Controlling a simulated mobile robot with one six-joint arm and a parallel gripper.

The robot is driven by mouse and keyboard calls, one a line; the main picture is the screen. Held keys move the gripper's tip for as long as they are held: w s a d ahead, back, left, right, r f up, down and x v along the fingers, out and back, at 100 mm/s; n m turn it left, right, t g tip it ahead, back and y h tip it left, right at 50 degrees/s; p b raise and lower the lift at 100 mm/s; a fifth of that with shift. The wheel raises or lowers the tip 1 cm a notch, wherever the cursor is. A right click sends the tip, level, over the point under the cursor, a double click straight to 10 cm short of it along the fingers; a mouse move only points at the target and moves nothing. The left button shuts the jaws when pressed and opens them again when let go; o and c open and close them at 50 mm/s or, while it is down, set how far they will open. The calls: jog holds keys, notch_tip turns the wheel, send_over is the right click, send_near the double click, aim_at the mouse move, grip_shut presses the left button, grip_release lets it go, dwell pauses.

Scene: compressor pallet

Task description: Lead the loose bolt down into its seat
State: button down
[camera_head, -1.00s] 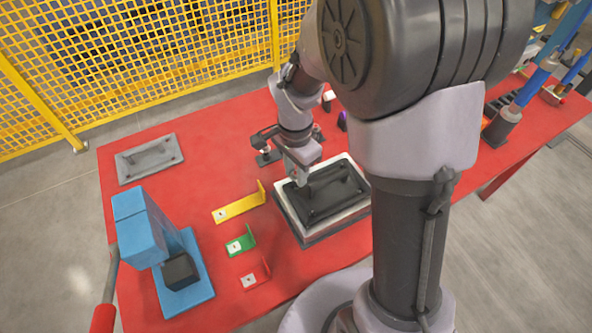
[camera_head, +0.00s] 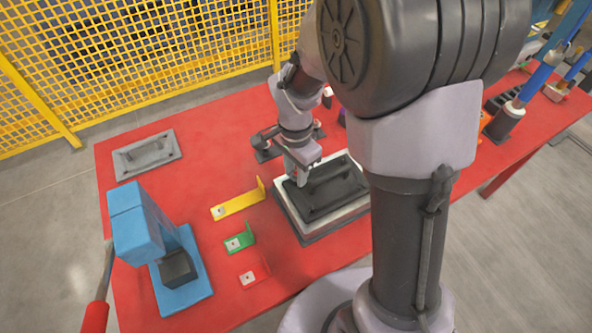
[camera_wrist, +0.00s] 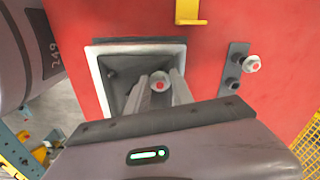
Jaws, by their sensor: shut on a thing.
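The loose bolt (camera_wrist: 159,84), with a pale head and a red mark on top, sits between the fingers of my gripper (camera_wrist: 160,92) in the wrist view. My gripper is shut on it. The seat lies in or below the dark plate (camera_head: 330,194) with its pale surround, and the fingers hide the hole. In the head view my gripper (camera_head: 302,180) is over the left, rear part of this plate. The bolt's shank is hidden, so I cannot tell how deep it reaches.
A second red-marked bolt (camera_wrist: 251,63) stands beside a dark bracket in the wrist view. Yellow (camera_head: 238,205), green (camera_head: 240,240) and red (camera_head: 254,275) brackets lie left of the plate. A blue stand (camera_head: 185,270) and a grey plate (camera_head: 146,155) are farther left. Red table is bare between them.

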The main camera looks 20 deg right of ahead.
aim_at(295, 172)
jog(key=shift+f+b, duration=0.55)
jog(key=shift+f, duration=0.2)
jog(key=c, duration=1)
grip_release()
jog(key=shift+c, duration=0.2)
notch_tip(295, 172, up, 18)
jog(key=p, duration=0.7)
jog(key=shift+f+p, duration=0.25)
jog(key=shift+p, duration=0.05)
jog(key=shift+w, duration=0.15)
